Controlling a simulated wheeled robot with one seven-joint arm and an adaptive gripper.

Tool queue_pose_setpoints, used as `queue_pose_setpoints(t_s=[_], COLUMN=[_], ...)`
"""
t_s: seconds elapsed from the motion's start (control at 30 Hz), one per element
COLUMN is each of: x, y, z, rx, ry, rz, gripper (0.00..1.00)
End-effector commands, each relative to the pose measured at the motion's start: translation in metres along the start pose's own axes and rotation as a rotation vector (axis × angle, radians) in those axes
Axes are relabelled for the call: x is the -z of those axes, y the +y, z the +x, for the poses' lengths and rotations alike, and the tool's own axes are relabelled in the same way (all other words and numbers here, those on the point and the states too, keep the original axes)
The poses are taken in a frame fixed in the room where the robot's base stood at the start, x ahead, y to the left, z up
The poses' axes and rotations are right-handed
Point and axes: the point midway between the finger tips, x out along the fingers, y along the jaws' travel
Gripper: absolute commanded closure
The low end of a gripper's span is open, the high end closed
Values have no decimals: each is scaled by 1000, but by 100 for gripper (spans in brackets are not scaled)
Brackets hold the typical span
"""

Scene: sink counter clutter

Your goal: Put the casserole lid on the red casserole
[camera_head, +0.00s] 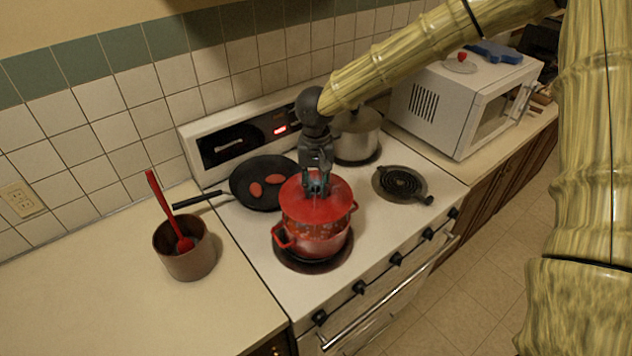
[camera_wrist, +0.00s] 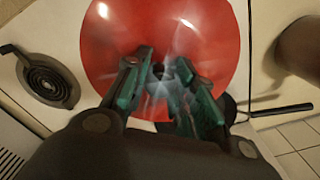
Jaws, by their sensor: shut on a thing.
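The red casserole (camera_head: 318,241) stands on the front-left burner of the stove, with its side handles showing. The red casserole lid (camera_head: 300,207) is right over its mouth and looks roughly level. I cannot tell whether the lid rests on the rim or hangs just above it. My gripper (camera_head: 317,186) points down at the lid's centre, shut on its knob. In the wrist view the lid (camera_wrist: 165,28) fills the upper middle, with the gripper fingers (camera_wrist: 172,90) closed around the pale, blurred knob. The lid hides the casserole there.
A black pan (camera_head: 243,188) with two reddish pieces sits behind left, and a steel pot (camera_head: 357,137) behind right. An empty coil burner (camera_head: 400,183) is at right. A brown pot (camera_head: 186,262) with a red utensil stands on the left counter. A white microwave (camera_head: 440,105) is at back right.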

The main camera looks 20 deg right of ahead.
Motion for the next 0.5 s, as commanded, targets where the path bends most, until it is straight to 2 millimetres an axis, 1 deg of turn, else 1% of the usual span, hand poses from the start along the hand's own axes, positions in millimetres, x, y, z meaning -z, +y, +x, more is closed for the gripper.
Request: queue_pose_setpoints(t_s=[0.03, 0.13, 0.2, 0.5], x=[0, 0, 0, 0], y=[0, 0, 0, 0], z=[-4, -5, 4, 26], rx=[1, 1, 1, 1], ry=[0, 0, 0, 0], rz=[0, 0, 0, 0], gripper=[100, 100, 100, 100])
